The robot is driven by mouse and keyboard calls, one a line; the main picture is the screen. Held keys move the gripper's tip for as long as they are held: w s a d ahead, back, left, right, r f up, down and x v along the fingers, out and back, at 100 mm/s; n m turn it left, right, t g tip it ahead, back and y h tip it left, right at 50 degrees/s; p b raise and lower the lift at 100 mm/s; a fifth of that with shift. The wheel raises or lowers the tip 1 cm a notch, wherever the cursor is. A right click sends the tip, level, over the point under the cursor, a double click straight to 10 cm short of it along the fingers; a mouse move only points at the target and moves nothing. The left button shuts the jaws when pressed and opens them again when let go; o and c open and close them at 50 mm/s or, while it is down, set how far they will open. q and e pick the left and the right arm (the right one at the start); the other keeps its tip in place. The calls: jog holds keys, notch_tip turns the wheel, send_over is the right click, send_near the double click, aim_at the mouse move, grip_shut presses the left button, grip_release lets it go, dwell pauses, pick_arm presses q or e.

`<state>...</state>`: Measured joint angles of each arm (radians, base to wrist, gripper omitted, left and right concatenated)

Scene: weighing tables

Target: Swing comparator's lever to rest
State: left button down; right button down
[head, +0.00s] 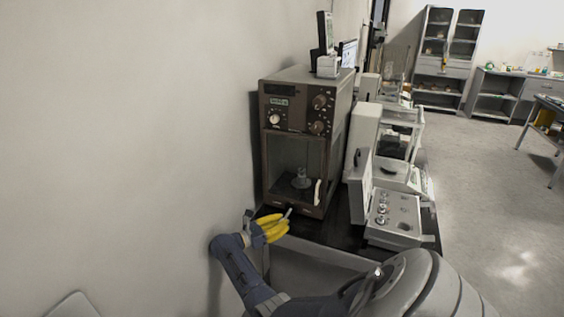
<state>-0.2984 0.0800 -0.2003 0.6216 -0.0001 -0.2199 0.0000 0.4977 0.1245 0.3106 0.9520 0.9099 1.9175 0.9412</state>
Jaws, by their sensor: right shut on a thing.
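The comparator (335,110) appears to be the tall brown-grey cabinet with knobs and a digital display on its upper front. Its lower front is a glazed chamber with a small weight-like object (300,177) inside. A pale handle (317,192) stands at the chamber's lower right. My right gripper (274,223), with yellow fingers, is low in front of the cabinet by the table's front left edge. It is shut on a small pale rod (288,213), which seems to be the lever; the fingers hide most of it. My left gripper is out of view.
The dark table (308,228) runs back along the wall. A grey box with knobs (393,217) and glass-sided balances (400,135) stand right of the cabinet. The wall is close on the left. Open floor (490,200) lies to the right, with shelves (445,60) beyond.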

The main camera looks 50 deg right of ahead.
jog(key=c, duration=1.5)
grip_release()
jog(key=shift+w+a+r, duration=0.1)
jog(key=shift+w+a, duration=0.1)
jog(key=shift+a, duration=0.05)
jog(key=shift+c, duration=0.2)
jog(key=o, duration=0.5)
jog(key=shift+s, duration=0.1)
jog(key=shift+c, duration=0.2)
jog(key=shift+d, duration=0.1)
notch_tip(320, 180, up, 10)
jog(key=shift+f, duration=0.1)
